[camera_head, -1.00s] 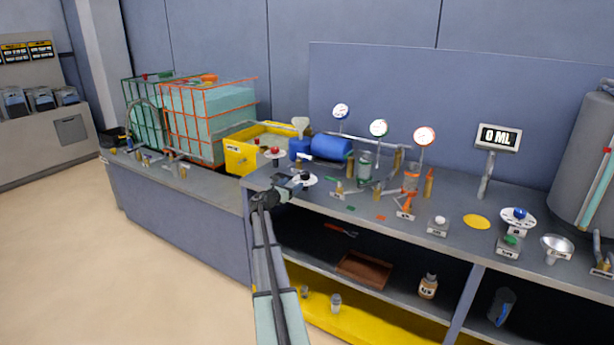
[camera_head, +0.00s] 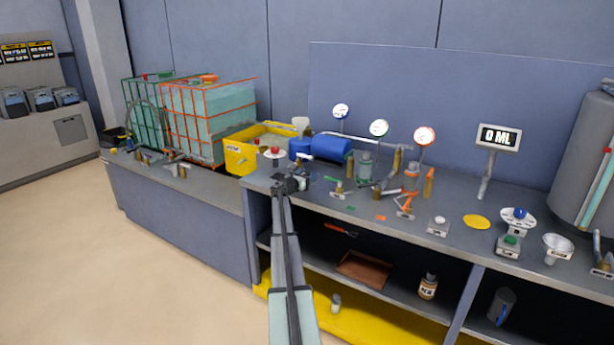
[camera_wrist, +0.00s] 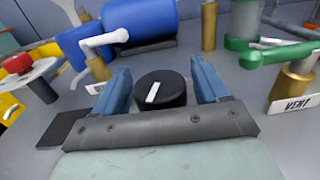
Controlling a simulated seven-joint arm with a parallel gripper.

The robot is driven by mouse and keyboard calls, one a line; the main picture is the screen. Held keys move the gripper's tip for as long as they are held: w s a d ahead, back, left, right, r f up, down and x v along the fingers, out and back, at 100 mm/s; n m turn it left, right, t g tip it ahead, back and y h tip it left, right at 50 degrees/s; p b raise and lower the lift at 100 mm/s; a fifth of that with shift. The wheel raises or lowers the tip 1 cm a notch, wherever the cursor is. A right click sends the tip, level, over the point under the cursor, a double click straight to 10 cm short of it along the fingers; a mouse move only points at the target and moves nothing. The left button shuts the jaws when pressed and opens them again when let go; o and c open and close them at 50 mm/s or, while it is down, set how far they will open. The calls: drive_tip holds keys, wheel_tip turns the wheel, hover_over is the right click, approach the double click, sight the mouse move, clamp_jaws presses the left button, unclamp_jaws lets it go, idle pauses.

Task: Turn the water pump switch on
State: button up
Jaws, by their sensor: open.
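The water pump switch appears to be the black round knob (camera_wrist: 172,94) with a white line, in the middle of the wrist view; its label is not visible. The line stands nearly upright in that picture, leaning slightly right. My gripper (camera_wrist: 161,76) is open, with one blue finger on each side of the knob. I cannot tell whether the fingers touch it. In the head view my gripper (camera_head: 291,183) is at the bench's front left corner and hides most of the knob.
A blue pump body (camera_head: 331,147) with a white-handled valve (camera_wrist: 104,40) stands close behind. A red knob on a white disc (camera_head: 274,153) is to the left. A green-handled valve (camera_wrist: 270,55) with a VENT label (camera_wrist: 296,106) is to the right.

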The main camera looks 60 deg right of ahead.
drive_tip(key=c, duration=1)
drive_tip(key=shift+d+m+g+y, duration=0.15)
drive_tip(key=shift+m+g+y, duration=0.15)
drive_tip(key=shift+m+g, duration=1.1)
drive_tip(key=shift+o, duration=0.2)
drive_tip(key=shift+s+m+g+y, duration=0.25)
drive_tip(key=shift+m+g, duration=0.15)
drive_tip(key=shift+g, duration=0.55)
drive_tip(key=shift+s+m+g+y, duration=0.1)
drive_tip(key=shift+m+g+y, duration=0.25)
drive_tip(key=shift+g, duration=0.6)
drive_tip(key=o, duration=1)
drive_tip(key=shift+a, duration=0.2)
drive_tip(key=shift+c, duration=0.2)
drive_tip(key=v, duration=1.3)
drive_tip(key=shift+a, duration=0.35)
